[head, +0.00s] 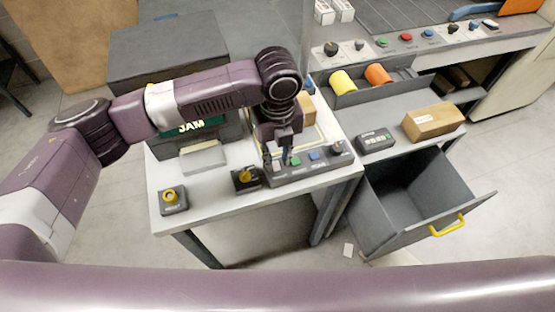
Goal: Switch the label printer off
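The label printer seems to be the dark machine (190,142) at the back left of the white table, with a green display reading "JAM". A grey control strip (312,171) lies near the table's front right, with a green button (296,161), a blue button (314,155) and a black knob (337,147). My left gripper (281,161) points down at the strip's left part, just left of the green button. It hides what is beneath it, and whether it touches is unclear. Its finger gap is too small to judge. My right gripper is out of view.
A yellow-knobbed box (173,199) and a dark box with a yellow part (246,180) stand on the table's front.

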